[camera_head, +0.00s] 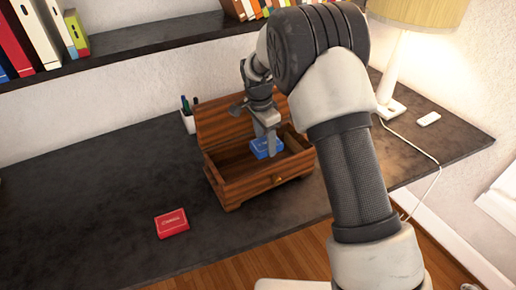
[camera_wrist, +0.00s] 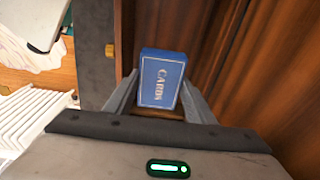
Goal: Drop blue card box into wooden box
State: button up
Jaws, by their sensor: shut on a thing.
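The blue card box (camera_head: 264,148) is held in my gripper (camera_head: 267,140), over the opening of the wooden box (camera_head: 240,191). The wooden box stands on the dark desk with its lid raised at the back. Whether the card box touches the wooden box's floor cannot be told. Brown wood of the box (camera_wrist: 225,60) fills the right of the wrist view.
A red card box (camera_head: 172,223) lies on the desk (camera_head: 90,200) left of the wooden box. A pen cup (camera_head: 188,120) stands behind it, left of the lid. A lamp (camera_head: 400,60) and a small white object (camera_head: 427,119) are at right. A bookshelf (camera_head: 120,42) runs above.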

jog(key=shift+f, duration=0.3)
jog(key=o, duration=1.2)
jog(key=shift+o, duration=0.2)
notch_tip(320, 180, up, 17)
jog(key=s+a, duration=0.1)
jog(key=shift+a+r, duration=0.2)
jog(key=shift+a, duration=0.2)
